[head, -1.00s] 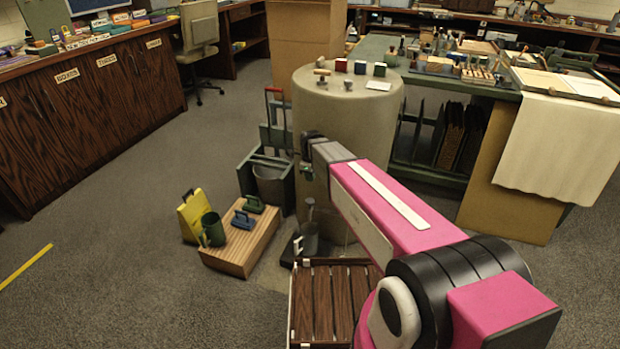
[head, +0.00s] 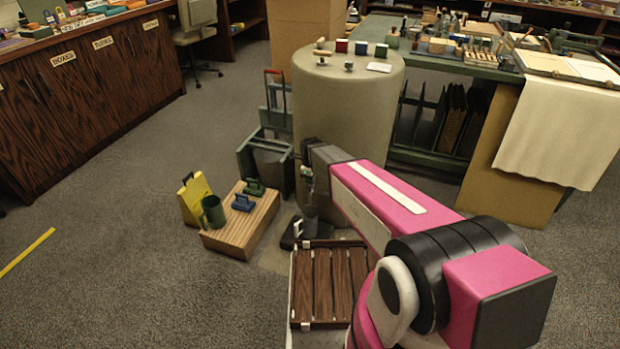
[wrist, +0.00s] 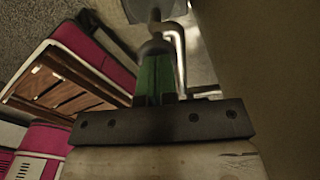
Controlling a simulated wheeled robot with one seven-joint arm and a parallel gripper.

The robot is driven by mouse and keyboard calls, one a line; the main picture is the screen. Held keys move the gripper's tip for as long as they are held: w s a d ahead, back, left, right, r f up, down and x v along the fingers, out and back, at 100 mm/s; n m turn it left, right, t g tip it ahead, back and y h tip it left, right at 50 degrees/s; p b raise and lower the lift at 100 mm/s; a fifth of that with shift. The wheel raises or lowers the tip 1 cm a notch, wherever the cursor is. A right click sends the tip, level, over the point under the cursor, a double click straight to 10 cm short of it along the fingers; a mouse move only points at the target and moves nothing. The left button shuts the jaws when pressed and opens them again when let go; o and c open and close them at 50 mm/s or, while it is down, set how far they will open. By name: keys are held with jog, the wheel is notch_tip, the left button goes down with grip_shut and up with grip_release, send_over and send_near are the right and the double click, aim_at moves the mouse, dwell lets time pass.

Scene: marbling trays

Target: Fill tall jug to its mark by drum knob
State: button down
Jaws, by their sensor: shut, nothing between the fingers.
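The large grey-beige drum (head: 348,110) stands at the centre of the head view. At its foot, a dark jug (head: 309,229) with a pale handle stands on a dark base, partly hidden by my arm. Its mark and fill level cannot be made out. My gripper (head: 306,178) is shut and empty, low beside the drum's front and above the jug.
A bin in a green frame (head: 265,165) stands behind.

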jog(key=shift+f, duration=1.6)
jog(key=shift+w, duration=0.1)
dwell(2.7)
dwell(3.1)
